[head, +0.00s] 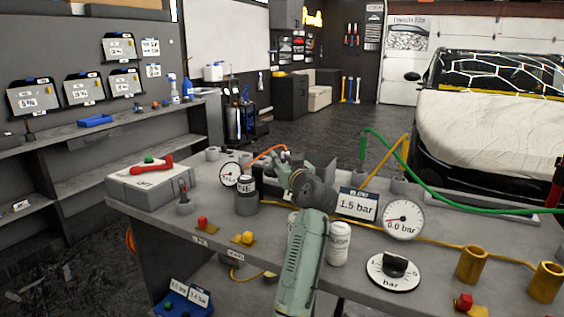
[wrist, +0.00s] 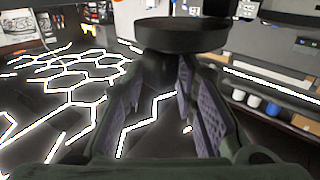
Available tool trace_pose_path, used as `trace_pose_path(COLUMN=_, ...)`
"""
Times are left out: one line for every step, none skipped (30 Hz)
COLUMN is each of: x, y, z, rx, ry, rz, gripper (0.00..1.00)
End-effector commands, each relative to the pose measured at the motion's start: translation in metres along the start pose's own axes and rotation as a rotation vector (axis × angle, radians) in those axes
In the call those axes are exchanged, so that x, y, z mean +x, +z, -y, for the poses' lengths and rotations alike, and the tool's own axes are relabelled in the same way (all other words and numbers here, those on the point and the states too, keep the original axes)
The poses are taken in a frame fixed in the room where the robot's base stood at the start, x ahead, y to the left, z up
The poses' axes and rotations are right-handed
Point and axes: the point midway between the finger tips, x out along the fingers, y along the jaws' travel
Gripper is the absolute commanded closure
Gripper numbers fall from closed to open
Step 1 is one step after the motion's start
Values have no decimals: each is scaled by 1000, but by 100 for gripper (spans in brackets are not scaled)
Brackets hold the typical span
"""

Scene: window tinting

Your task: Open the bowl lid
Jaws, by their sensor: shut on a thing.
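My gripper (wrist: 160,95) has its two fingers closed around the narrow dark stem of a round black disc-shaped piece, which looks like the lid (wrist: 180,37). The disc sits beyond the fingertips, and the stem is between the finger pads. In the head view my gripper (head: 281,160) is above the far part of the workbench, small and partly hidden by my wrist. I cannot make out the lid there, nor pick out a bowl for certain in either view.
The grey workbench (head: 225,228) holds a pressure gauge (head: 403,220), a "1.5 bar" sign (head: 357,204), a white can (head: 338,244), a grey can (head: 246,195) and a dial (head: 393,270). A green hose (head: 430,185) arches at right. A covered car (head: 490,130) stands behind.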

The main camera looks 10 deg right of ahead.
Motion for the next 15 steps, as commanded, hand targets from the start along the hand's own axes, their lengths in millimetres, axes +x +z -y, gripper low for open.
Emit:
trace_pose_path(x=-1, y=0, z=-4, rx=-2, ry=8, rz=-1, gripper=100)
trace_pose_path(x=-1, y=0, z=-4, rx=-2, ry=8, rz=-1, gripper=100)
trace_pose_path(x=-1, y=0, z=-4, rx=-2, ry=8, rz=-1, gripper=100)
trace_pose_path(x=-1, y=0, z=-4, rx=-2, ry=8, rz=-1, gripper=100)
trace_pose_path(x=-1, y=0, z=-4, rx=-2, ry=8, rz=-1, gripper=100)
trace_pose_path(x=-1, y=0, z=-4, rx=-2, ry=8, rz=-1, gripper=73)
trace_pose_path(x=-1, y=0, z=-4, rx=-1, ry=8, rz=-1, gripper=71)
trace_pose_path(x=-1, y=0, z=-4, rx=-1, ry=8, rz=-1, gripper=69)
trace_pose_path(x=-1, y=0, z=-4, rx=-1, ry=8, rz=-1, gripper=66)
trace_pose_path(x=-1, y=0, z=-3, rx=-1, ry=7, rz=-1, gripper=64)
trace_pose_path(x=-1, y=0, z=-3, rx=-1, ry=7, rz=-1, gripper=62)
trace_pose_path(x=-1, y=0, z=-3, rx=-1, ry=6, rz=-1, gripper=60)
trace_pose_path(x=-1, y=0, z=-2, rx=-1, ry=5, rz=-1, gripper=60)
trace_pose_path(x=-1, y=0, z=-2, rx=-1, ry=5, rz=-1, gripper=60)
trace_pose_path(x=0, y=0, z=-2, rx=-1, ry=4, rz=-1, gripper=60)
